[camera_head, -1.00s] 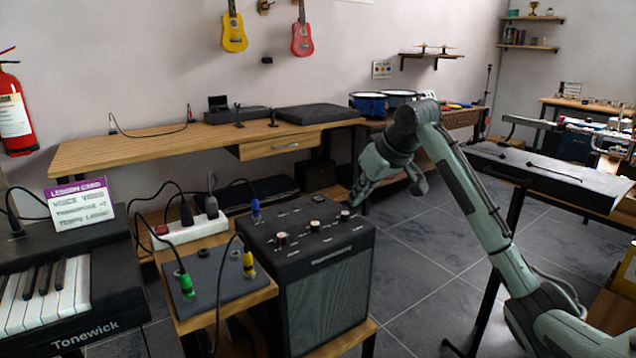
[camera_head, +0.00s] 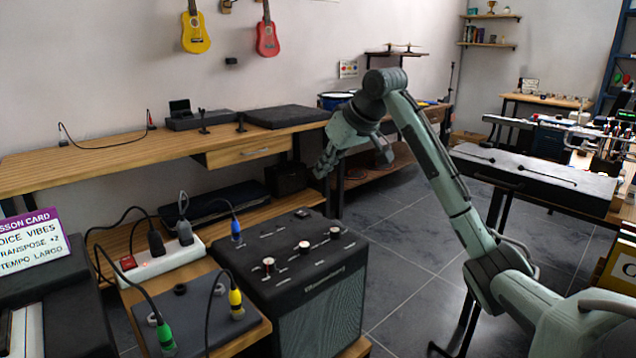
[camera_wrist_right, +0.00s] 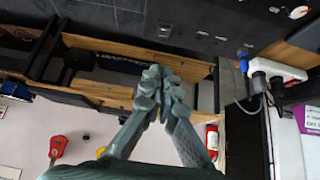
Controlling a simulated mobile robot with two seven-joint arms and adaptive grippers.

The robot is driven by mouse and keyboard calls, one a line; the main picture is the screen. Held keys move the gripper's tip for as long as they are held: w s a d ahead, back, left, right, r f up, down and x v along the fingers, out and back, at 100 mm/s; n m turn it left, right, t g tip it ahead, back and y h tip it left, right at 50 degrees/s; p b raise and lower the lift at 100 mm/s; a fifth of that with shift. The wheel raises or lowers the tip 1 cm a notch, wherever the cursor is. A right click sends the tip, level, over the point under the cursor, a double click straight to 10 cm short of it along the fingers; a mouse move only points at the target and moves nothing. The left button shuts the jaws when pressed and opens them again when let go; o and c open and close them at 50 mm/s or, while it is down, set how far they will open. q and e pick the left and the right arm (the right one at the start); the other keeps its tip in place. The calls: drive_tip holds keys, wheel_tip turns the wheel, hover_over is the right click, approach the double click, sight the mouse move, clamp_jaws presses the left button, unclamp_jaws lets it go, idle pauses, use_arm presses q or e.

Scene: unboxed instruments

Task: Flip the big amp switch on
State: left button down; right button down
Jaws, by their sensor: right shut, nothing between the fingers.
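The big amp (camera_head: 320,305) is a black box with a grey grille, standing at the middle of the head view. Its top panel has a row of knobs, one of them a silver-topped knob (camera_head: 303,246), and a small round dark part (camera_head: 302,212) near the back edge. I cannot tell which part is the switch. My right gripper (camera_head: 322,170) is above and behind the amp's back right corner, apart from it. In the right wrist view its fingertips (camera_wrist_right: 160,78) meet, with nothing between them. The amp's top (camera_wrist_right: 230,18) is partly in view there. My left gripper is out of view.
A white power strip (camera_head: 160,262) with plugs lies left of the amp. A pedal board (camera_head: 190,305) with green and yellow cable plugs is beside it. A long wooden bench (camera_head: 100,160) runs along the wall. Open floor (camera_head: 400,240) lies right of the amp.

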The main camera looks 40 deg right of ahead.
hover_over(303, 213)
drive_tip(key=s, duration=0.2)
wheel_tip(303, 213, down, 7)
drive_tip(key=shift+f, duration=0.1)
drive_tip(key=shift+s+d+f, duration=0.1)
drive_tip(key=shift+s+f, duration=0.1)
drive_tip(key=shift+f, duration=1.55)
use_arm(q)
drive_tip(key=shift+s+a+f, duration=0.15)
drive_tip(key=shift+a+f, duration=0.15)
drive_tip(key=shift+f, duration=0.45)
use_arm(e)
drive_tip(key=shift+f, duration=0.1)
drive_tip(key=shift+s, duration=0.1)
drive_tip(key=shift+f, duration=0.25)
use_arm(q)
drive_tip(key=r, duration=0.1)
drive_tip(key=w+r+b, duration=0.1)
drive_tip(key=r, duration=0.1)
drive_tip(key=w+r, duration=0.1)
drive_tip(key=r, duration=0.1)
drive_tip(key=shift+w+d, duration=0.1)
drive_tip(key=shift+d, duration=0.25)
use_arm(e)
drive_tip(key=shift+f+t, duration=0.1)
drive_tip(key=shift+t, duration=0.5)
